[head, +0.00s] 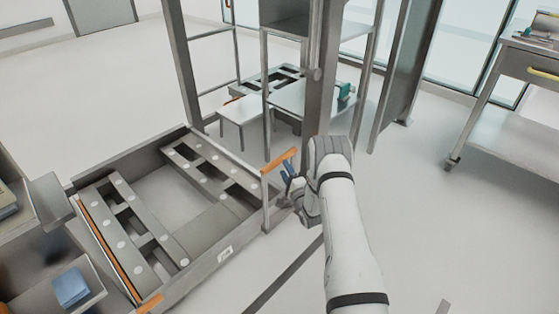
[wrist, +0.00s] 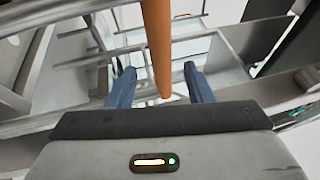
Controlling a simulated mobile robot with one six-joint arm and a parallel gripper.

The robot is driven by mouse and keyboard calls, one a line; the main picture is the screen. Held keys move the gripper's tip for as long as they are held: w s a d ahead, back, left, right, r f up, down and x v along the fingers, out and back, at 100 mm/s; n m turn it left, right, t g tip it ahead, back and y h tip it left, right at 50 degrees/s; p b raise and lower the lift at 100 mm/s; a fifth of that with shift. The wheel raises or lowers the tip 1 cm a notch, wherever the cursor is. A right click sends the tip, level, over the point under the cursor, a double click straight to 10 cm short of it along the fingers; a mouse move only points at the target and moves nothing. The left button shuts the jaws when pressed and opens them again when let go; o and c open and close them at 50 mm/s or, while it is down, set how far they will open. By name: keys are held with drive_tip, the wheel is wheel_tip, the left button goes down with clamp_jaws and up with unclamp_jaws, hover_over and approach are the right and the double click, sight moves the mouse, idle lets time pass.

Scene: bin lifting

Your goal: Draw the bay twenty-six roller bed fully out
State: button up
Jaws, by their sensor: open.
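A low grey roller bed (head: 219,262) lies at the left of the head view, with slatted tracks carrying pale round rollers. A small white label (head: 224,254) is on its front side, too small to read. An orange bar (head: 279,160) stands on a post at the bed's right corner. My gripper (head: 288,178) is beside this bar. In the wrist view the orange bar (wrist: 157,40) runs down between my two blue fingers, with gaps on both sides. My gripper (wrist: 159,72) is open around it and not closed on it.
A grey upright frame (head: 318,80) rises just behind my gripper. A white table (head: 300,98) stands behind it. Open bins, one with a blue item (head: 71,287), crowd the lower left. A wheeled cart (head: 500,130) is at the right. The floor between is mostly clear.

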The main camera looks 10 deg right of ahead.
drive_tip(key=b+x, duration=0.2)
drive_tip(key=x, duration=0.5)
drive_tip(key=shift+w, duration=0.25)
drive_tip(key=shift+r, duration=0.15)
drive_tip(key=shift+c, duration=0.5)
clamp_jaws()
